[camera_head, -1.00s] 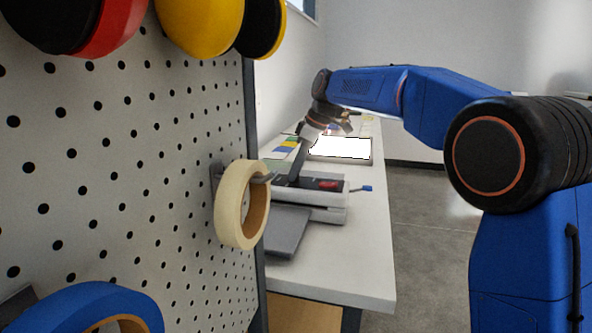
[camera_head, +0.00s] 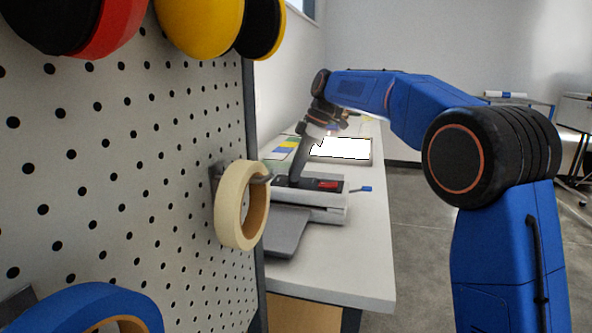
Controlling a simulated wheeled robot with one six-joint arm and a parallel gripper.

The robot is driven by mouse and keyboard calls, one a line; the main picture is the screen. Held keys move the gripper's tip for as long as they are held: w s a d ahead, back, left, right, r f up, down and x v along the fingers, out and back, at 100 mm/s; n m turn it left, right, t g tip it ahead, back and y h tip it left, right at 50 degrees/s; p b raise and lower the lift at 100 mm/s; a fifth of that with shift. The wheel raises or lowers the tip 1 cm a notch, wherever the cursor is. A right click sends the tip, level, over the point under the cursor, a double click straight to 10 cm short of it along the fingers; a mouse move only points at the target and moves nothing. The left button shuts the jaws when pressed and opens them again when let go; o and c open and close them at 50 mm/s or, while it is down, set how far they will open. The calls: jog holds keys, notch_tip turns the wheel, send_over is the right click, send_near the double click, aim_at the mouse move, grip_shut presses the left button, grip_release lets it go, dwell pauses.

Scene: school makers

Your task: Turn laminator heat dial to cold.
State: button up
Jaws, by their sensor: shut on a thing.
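The laminator (camera_head: 325,206) is a white and grey machine with a dark top panel, lying on the long white bench. A red part (camera_head: 329,185) shows on its top, and a grey tray (camera_head: 275,232) extends from its near side. My gripper (camera_head: 296,180) reaches down to the left part of the laminator's top panel. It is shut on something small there.
A pegboard (camera_head: 130,160) fills the left side, with a cream tape roll (camera_head: 230,205) and a blue tape roll (camera_head: 95,305) on it. A bright white panel (camera_head: 340,148) lies behind the laminator. A small blue item (camera_head: 366,189) lies right of it. The bench front (camera_head: 350,270) is clear.

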jog(key=o, duration=1)
jog(key=shift+o, duration=0.2)
jog(key=v, duration=1.7)
jog(key=shift+r, duration=0.15)
